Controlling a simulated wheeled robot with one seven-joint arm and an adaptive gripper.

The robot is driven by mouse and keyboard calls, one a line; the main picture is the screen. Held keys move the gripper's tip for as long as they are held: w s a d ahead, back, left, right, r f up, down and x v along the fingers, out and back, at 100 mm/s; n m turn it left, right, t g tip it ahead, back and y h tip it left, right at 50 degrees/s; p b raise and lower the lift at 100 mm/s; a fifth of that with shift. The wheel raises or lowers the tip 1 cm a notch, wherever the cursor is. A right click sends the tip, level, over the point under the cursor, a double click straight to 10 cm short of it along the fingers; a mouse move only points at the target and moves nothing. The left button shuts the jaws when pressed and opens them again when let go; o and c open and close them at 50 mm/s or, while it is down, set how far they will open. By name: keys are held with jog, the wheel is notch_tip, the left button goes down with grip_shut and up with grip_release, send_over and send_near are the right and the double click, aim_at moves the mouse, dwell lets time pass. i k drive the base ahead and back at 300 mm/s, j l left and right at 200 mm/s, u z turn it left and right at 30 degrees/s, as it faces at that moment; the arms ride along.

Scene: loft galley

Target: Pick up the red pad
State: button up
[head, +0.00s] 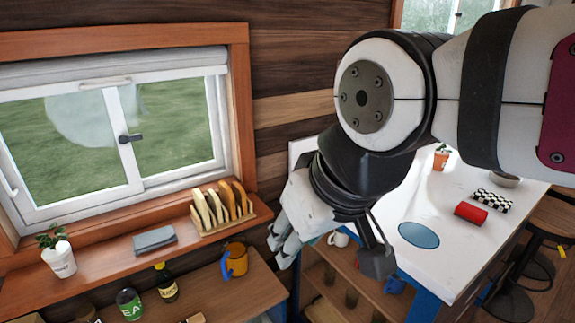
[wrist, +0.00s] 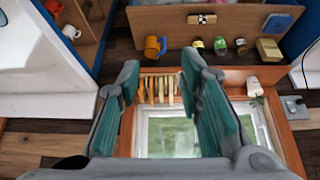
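The red pad (head: 470,212) lies on the white tabletop (head: 437,195) at the right of the head view, close beside a black-and-white checkered pad (head: 492,199). I do not make it out in the wrist view. My gripper (head: 280,243) hangs left of the white table, well apart from the red pad, near the window sill. In the wrist view my gripper (wrist: 165,85) has its two teal-lined fingers spread wide, with nothing between them.
A blue disc (head: 418,235) and a small orange pot (head: 441,157) are also on the white table. The window sill holds a wooden rack (head: 230,226), a grey cloth (head: 154,239) and a potted plant (head: 59,258). A yellow-orange mug (head: 236,257) stands below the sill.

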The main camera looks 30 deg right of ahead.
aim_at(477, 217)
jog(key=z, duration=1.9)
jog(key=l+u, duration=0.2)
jog(key=l, duration=0.3)
jog(key=i+l+u, duration=0.15)
jog(key=l, duration=0.2)
jog(key=i+l+u, duration=0.1)
jog(key=l, duration=0.2)
jog(key=i+l+u, duration=0.15)
jog(key=l, duration=0.25)
jog(key=i+l+u, duration=0.15)
jog(key=l, duration=0.2)
jog(key=i+l+u, duration=0.1)
jog(key=l, duration=0.25)
